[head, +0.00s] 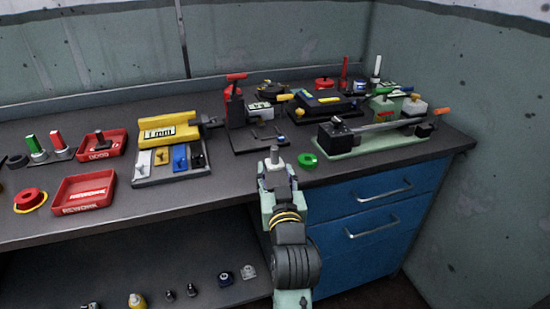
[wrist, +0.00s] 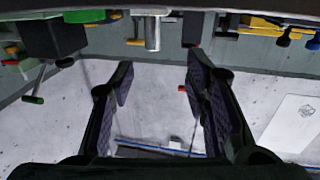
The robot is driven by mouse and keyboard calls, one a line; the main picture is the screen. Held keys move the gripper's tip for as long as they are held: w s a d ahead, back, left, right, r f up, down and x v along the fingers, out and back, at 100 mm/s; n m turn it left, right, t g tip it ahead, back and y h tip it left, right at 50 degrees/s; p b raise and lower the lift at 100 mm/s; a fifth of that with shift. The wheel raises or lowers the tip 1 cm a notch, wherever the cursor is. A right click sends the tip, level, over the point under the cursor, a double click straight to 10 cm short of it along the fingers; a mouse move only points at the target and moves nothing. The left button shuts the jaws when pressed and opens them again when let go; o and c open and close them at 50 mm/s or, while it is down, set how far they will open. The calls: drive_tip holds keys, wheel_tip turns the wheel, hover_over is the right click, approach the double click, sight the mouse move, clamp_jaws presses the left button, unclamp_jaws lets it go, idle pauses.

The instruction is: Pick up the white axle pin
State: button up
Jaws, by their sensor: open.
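The white axle pin (head: 377,66) stands upright at the back right of the bench, beside a red pin (head: 344,68). My gripper (head: 273,160) is at the front edge of the bench, well in front and to the left of the white pin. In the wrist view my gripper (wrist: 160,76) has its two fingers wide apart with nothing between them. A pale grey cylinder (wrist: 152,34) shows beyond the fingertips in that view; I cannot tell whether it is the white pin.
A green-based fixture (head: 372,142) with a long bar lies between my gripper and the back right corner. A green ring (head: 307,160) is just right of my gripper. A red press (head: 236,105) and a yellow block (head: 168,130) stand to the left. Walls close the back and right.

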sight(275, 152)
drive_tip(key=w, duration=0.5)
drive_tip(key=shift+w+a+b, duration=0.2)
drive_tip(key=shift+w+b, duration=0.05)
drive_tip(key=shift+b, duration=0.15)
drive_tip(key=w+p, duration=0.2)
drive_tip(key=w, duration=0.2)
drive_tip(key=shift+w+d, duration=0.1)
drive_tip(key=shift+w, duration=0.55)
drive_tip(key=shift+c, duration=0.6)
clamp_jaws()
